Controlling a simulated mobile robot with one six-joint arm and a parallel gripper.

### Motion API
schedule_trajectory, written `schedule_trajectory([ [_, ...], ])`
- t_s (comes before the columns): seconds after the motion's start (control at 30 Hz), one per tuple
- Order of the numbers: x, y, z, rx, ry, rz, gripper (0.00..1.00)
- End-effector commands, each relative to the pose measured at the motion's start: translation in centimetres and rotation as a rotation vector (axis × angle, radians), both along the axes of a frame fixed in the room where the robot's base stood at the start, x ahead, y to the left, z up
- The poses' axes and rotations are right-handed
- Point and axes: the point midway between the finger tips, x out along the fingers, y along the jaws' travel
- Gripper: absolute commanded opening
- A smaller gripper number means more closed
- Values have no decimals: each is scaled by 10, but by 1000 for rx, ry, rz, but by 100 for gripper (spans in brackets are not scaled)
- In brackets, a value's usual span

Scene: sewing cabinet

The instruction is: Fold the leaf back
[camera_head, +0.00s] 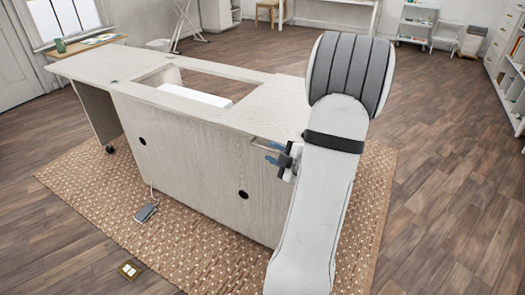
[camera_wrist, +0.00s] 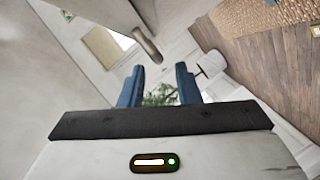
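The pale wood sewing cabinet (camera_head: 185,155) stands on a woven rug with a rectangular opening in its top. A flat leaf (camera_head: 88,64) extends level from its far left end. Another flat top section (camera_head: 278,108) lies to the right of the opening, partly hidden by my arm. My gripper (camera_head: 272,153) is beside the cabinet's long side, just below the top edge at the right. In the wrist view my gripper (camera_wrist: 160,67) has its blue fingers apart with nothing between them. A rounded grey bar end (camera_wrist: 147,46) shows just beyond the fingertips; I cannot tell whether they touch.
A green cup (camera_head: 60,46) and a board with papers (camera_head: 98,39) are at the far left. A white block (camera_head: 195,96) shows in the opening. A grey pedal (camera_head: 146,212) lies on the rug (camera_head: 85,190). Wood floor is clear at the right.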

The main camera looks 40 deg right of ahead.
Motion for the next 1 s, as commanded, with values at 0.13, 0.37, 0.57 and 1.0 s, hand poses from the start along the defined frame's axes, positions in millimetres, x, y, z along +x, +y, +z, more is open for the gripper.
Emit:
schedule_trajectory([
  [0.13,26,2,-6,1,1,4,30],
  [0.37,51,3,-11,2,1,1,30],
  [0.57,55,3,-11,2,1,-1,30],
  [1.0,55,3,-11,1,1,0,5],
])
